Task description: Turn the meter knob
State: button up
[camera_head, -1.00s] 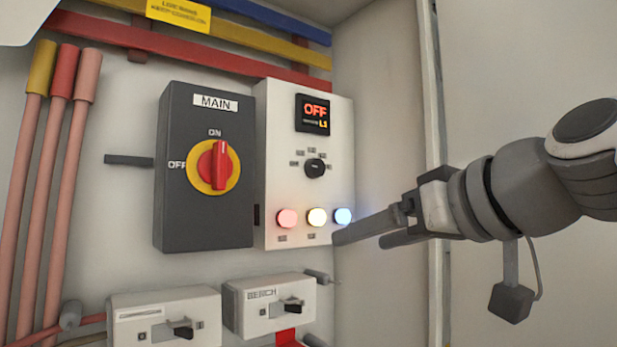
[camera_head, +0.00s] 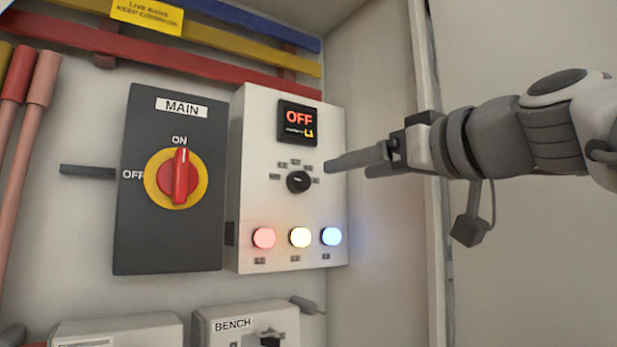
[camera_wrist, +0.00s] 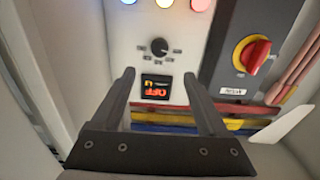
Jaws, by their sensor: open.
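The meter knob (camera_head: 298,181) is a small black round knob on the white meter panel (camera_head: 258,215), with small labels around it. The meter display (camera_head: 298,122) above it reads OFF. My gripper (camera_head: 345,168) is open and empty, to the right of the knob and apart from it, its fingers pointing left toward the panel. In the wrist view, my gripper (camera_wrist: 160,78) shows both fingers spread wide. The knob (camera_wrist: 159,47) appears there beyond the fingertips, between their lines, with the display (camera_wrist: 156,89) between the fingers.
The dark MAIN switch box (camera_head: 135,230) with a red handle (camera_head: 180,177) at ON stands left. Coloured bars (camera_head: 170,52) cross above. The cabinet's side wall (camera_head: 385,250) is close on the right. The BENCH unit (camera_head: 225,340) is below.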

aim_at(303, 181)
jog(key=p+x, duration=0.2)
jog(key=x, duration=1)
jog(key=shift+w+a+p, duration=0.2)
jog(key=shift+w+p, duration=0.1)
jog(key=shift+p, duration=0.1)
grip_shut()
